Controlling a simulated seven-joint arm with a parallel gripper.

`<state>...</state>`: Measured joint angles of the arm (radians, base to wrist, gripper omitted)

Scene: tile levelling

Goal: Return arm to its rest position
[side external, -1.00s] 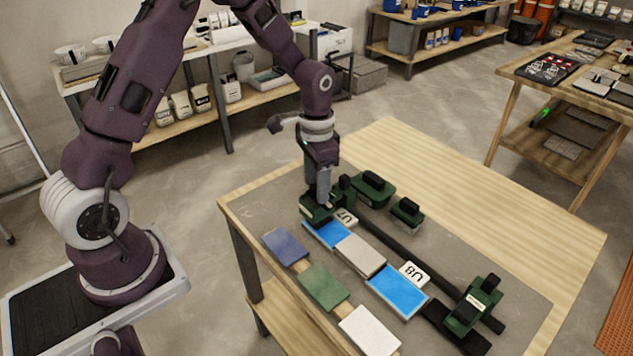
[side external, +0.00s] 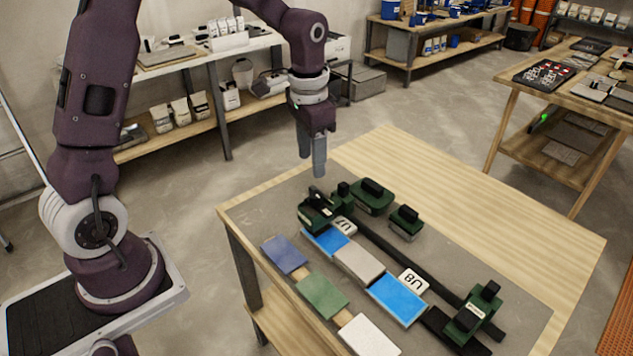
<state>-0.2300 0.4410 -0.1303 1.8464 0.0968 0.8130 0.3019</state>
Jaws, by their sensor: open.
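My gripper (side external: 312,172) is in the air above the far left part of the workbench. Its two grey fingers point down, are slightly apart and hold nothing. Below it, apart from the fingertips, is a green and black clamp (side external: 316,212) at the far end of a dark bar (side external: 395,250). A second green clamp (side external: 472,312) sits at the bar's near right end. Beside the bar lie a blue tile (side external: 326,240) by a U7 label, a grey tile (side external: 359,262) and another blue tile (side external: 398,297) by a U8 label (side external: 413,281).
A dark blue tile (side external: 285,255), a green tile (side external: 322,296) and a white tile (side external: 369,336) line the front edge. Two green blocks with black handles (side external: 372,196) (side external: 405,222) stand behind the bar. The bench's right side (side external: 500,215) is clear. Shelves stand behind.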

